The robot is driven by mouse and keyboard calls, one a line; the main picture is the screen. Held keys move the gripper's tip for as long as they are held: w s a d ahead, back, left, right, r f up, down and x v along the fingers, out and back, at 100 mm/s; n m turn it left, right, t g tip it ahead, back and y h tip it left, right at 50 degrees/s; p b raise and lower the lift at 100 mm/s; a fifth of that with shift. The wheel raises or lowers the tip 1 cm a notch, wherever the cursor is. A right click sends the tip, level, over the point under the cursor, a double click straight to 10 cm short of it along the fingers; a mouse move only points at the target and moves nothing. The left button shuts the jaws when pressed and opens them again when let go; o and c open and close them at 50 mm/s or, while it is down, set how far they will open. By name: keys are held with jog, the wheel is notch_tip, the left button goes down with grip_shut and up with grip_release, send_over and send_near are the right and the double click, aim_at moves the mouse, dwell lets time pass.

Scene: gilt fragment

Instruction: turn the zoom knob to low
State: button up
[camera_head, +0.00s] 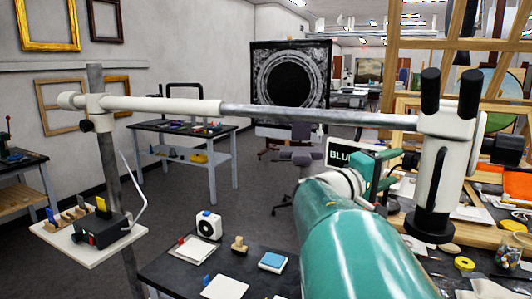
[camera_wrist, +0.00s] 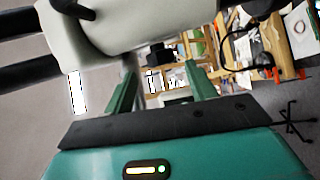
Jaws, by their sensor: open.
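The microscope (camera_head: 437,170) is a white upright head with two black eyepieces on a long white-and-grey boom, at the right of the head view. In the wrist view its white body (camera_wrist: 110,25) fills the upper left, close to my gripper. A dark cylinder (camera_head: 503,149) shows right of the head; I cannot tell whether it is the zoom knob, and no knob setting is readable. My gripper (camera_head: 368,178) is left of the microscope head, partly hidden by my teal arm. In the wrist view my gripper (camera_wrist: 164,85) has its teal fingers apart with nothing between them.
The boom (camera_head: 315,116) crosses the head view from its grey post (camera_head: 110,165). A dark bench (camera_head: 170,268) with a white boxed device (camera_head: 207,225) and small blocks lies below. A cluttered bench stands at the right. The floor (camera_head: 245,185) behind is mostly clear.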

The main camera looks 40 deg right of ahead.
aim_at(407, 163)
jog(key=x, duration=0.6)
jog(key=shift+s+d, duration=0.1)
jog(key=shift+f, duration=0.1)
jog(key=c, duration=1)
